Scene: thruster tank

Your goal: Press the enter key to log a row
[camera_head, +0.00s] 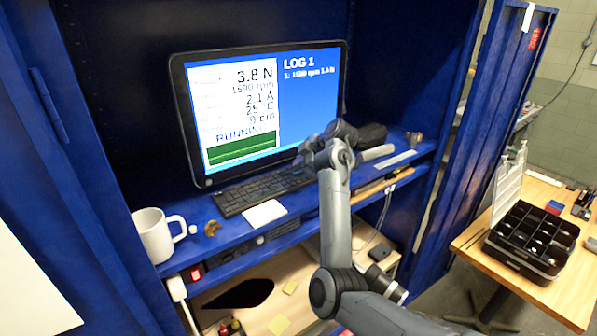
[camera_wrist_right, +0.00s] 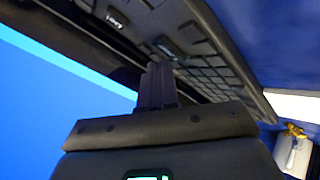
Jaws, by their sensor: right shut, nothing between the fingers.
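The black keyboard (camera_head: 262,190) lies on the blue shelf in front of the monitor. The monitor (camera_head: 262,110) reads RUNNING on its left panel and LOG 1 with one row on its right. My right gripper (camera_head: 302,160) is at the keyboard's right end, in front of the monitor's lower right. In the right wrist view its closed fingers (camera_wrist_right: 158,75) point at the keyboard (camera_wrist_right: 205,60), with nothing between them. Contact with a key cannot be told. I cannot make out the enter key; my gripper covers part of the keyboard's right end. My left gripper is out of view.
A white mug (camera_head: 157,237) stands at the shelf's left end. A white card (camera_head: 264,214) lies in front of the keyboard. The cabinet's side walls flank the shelf. A black compartment tray (camera_head: 520,262) sits on a wooden table at right.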

